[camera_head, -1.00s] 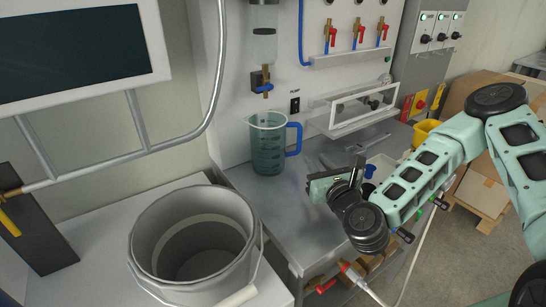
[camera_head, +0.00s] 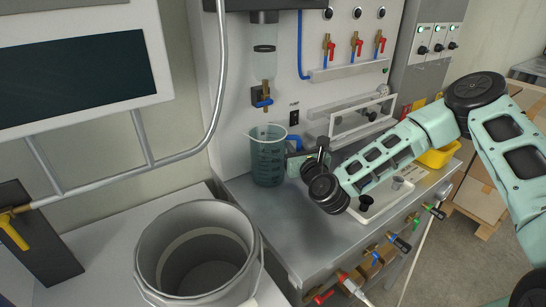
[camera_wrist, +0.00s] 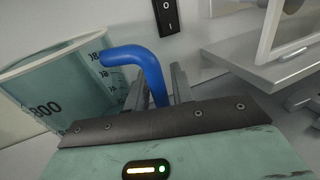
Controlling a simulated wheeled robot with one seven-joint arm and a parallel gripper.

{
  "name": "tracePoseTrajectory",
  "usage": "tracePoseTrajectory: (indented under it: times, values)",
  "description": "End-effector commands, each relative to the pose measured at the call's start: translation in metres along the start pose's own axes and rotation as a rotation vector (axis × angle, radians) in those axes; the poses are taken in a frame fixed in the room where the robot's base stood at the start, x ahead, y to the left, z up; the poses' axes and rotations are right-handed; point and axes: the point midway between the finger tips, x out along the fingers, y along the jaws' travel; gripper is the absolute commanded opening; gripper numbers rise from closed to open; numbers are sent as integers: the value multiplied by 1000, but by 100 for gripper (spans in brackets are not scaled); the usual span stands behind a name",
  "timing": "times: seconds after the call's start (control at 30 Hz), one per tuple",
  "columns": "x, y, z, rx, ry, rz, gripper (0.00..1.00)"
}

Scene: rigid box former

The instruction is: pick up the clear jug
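The clear jug (camera_head: 268,157), a teal-tinted measuring jug with dark markings, stands upright on the metal bench below a dispenser tap. In the wrist view the jug (camera_wrist: 60,90) is at the left, and its blue handle (camera_wrist: 150,68) reaches right. My gripper (camera_wrist: 158,68) is open, with one finger on each side of the handle. I cannot tell whether either finger touches it.
A large grey bucket (camera_head: 198,250) stands on the left, nearer surface. A white shelf frame (camera_head: 362,122) juts from the panel right of the jug. A pale tray (camera_head: 380,205) with small cups lies on the bench's right. The bench front is clear, with valves along its edge.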

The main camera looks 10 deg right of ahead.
Motion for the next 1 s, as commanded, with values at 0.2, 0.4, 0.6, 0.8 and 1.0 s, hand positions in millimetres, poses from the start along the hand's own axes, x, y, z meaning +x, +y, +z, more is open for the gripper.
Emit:
tracePoseTrajectory:
  times: [0.2, 0.4, 0.6, 0.8, 1.0]
  values:
    - [1, 0, -1, 0, 1, 0, 24]
    - [1, 0, 0, 0, 0, 0, 0]
    - [1, 0, 0, 0, -1, 0, 0]
    - [-1, 0, 2, 0, -1, 0, 0]
    - [-7, 0, 8, 0, -2, 0, 0]
